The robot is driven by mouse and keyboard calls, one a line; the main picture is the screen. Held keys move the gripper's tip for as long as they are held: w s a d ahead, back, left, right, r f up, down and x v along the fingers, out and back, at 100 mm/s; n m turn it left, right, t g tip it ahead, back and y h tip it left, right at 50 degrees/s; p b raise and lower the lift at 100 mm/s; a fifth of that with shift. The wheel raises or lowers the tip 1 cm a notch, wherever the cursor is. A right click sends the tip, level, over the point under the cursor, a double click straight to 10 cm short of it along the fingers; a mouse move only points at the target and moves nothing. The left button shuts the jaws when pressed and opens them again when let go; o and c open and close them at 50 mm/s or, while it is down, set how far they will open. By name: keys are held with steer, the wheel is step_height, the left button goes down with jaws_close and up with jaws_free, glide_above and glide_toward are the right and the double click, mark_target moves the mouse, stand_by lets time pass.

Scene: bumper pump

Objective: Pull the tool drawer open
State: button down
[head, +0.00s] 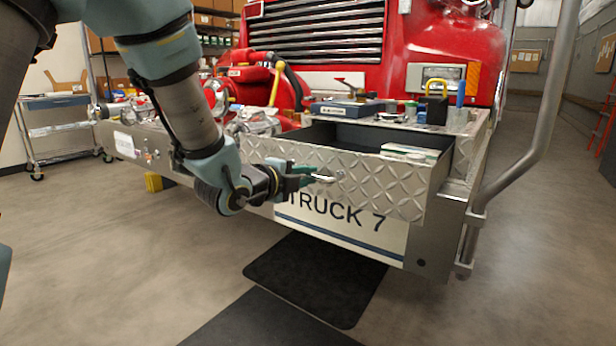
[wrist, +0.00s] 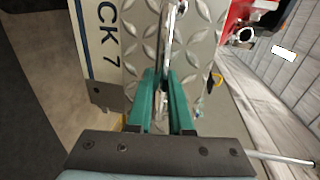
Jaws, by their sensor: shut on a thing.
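The tool drawer (head: 385,185) has a silver diamond-plate front and sits in the truck's front bumper. It stands partly out, with its dark inside and a pale box (head: 408,151) showing. My gripper (head: 312,177) is at the drawer's front, shut on the metal handle (head: 330,175). In the wrist view, the green fingers (wrist: 163,85) close around the handle (wrist: 170,40), in front of the diamond-plate face (wrist: 140,40). The fingers hide part of the handle.
The red truck (head: 430,40) stands behind the bumper. Small tools and a blue case (head: 345,108) lie on the bumper top. A grey handrail (head: 545,130) rises at the right. A black mat (head: 315,280) lies on the open floor below. A cart (head: 60,125) stands at the left.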

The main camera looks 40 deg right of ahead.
steer(key=c, duration=0.8)
jaws_free()
steer(key=shift+c, duration=0.2)
steer(key=v, duration=1)
steer(key=shift+a, duration=0.4)
steer(key=w+a+f+n+t+y, duration=0.1)
steer(key=w+a+f+n+y, duration=0.25)
steer(key=a+n, duration=0.3)
steer(key=w+a+f+n+t+y, duration=0.1)
steer(key=w+a+f+n+y, duration=0.2)
steer(key=w+a+n, duration=0.35)
steer(key=w+a+f+n+t+y, duration=0.2)
steer(key=w+a+f+n+y, duration=0.15)
steer(key=a, duration=0.55)
steer(key=s+a+f+n+g+y, duration=0.2)
steer(key=s+a+n+g, duration=0.15)
steer(key=a+n, duration=0.5)
steer(key=s+a+f+n+g+y, duration=0.25)
steer(key=s+a+n, duration=0.25)
steer(key=a+n, duration=0.3)
step_height(320, 180, up, 23)
steer(key=m+p, duration=0.1)
steer(key=p, duration=2)
steer(key=shift+a+f, duration=0.15)
steer(key=shift+a, duration=0.2)
